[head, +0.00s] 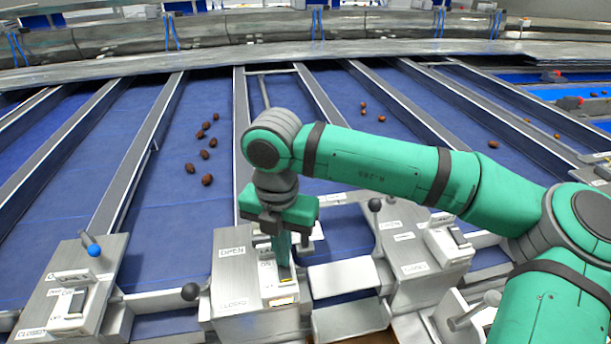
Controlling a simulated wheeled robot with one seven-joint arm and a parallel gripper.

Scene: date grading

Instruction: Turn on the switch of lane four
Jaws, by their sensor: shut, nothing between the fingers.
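My gripper (284,268) is shut and empty, pointing down over the small pale switch box (283,297) on the middle grey control panel (231,267). Its fingertips are at or just above the switch; I cannot tell whether they touch. The gripper hides most of the switch and part of its lane label, so the lane number and switch position cannot be read. Another switch box (69,312) stands on the left panel, and another (447,244) on the right panel.
Levers with a blue knob (94,250) and black knobs (190,291) (375,205) stick out near the panels. Blue belts (180,240) run between grey rails, with several brown dates (205,155) on them. A metal conveyor (270,47) crosses the back.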

